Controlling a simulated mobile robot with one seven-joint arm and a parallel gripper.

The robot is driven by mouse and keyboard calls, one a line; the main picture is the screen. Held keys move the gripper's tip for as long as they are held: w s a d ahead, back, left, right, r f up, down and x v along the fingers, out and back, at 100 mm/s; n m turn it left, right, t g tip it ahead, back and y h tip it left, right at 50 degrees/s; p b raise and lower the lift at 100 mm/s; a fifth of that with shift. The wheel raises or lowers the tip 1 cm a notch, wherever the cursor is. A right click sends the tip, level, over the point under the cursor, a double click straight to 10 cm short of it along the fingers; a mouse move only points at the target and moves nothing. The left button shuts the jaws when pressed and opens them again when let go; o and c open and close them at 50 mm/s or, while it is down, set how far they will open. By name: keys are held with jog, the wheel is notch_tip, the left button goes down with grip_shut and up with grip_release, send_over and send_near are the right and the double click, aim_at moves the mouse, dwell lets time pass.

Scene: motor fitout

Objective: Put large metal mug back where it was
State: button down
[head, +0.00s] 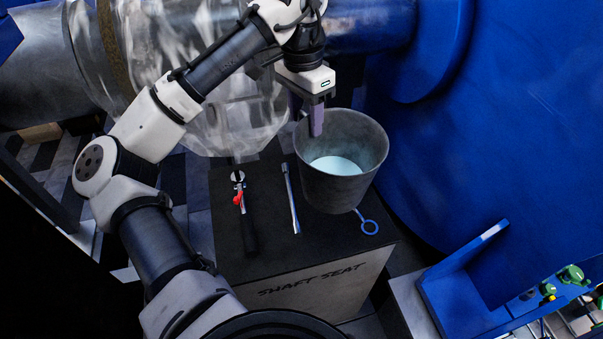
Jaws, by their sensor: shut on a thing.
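The large metal mug (352,190) is a grey, bucket-like vessel with a pale blue-white inside bottom. It is upright at the right part of the black-topped box marked "SHAFT SEAT" (262,264). My gripper (316,130) points down at the mug's left far rim and is shut on that rim, with one finger showing inside the mouth. The mug's underside is hidden, so I cannot tell whether it touches the box top or hangs just above it.
A large blue housing (500,110) stands close at right. A clear-wrapped shaft (180,50) is behind.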

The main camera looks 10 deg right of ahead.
aim_at(329, 158)
notch_tip(329, 158, down, 15)
jog(key=shift+f+b, duration=0.15)
jog(key=shift+b, duration=0.15)
jog(key=c, duration=0.7)
grip_release()
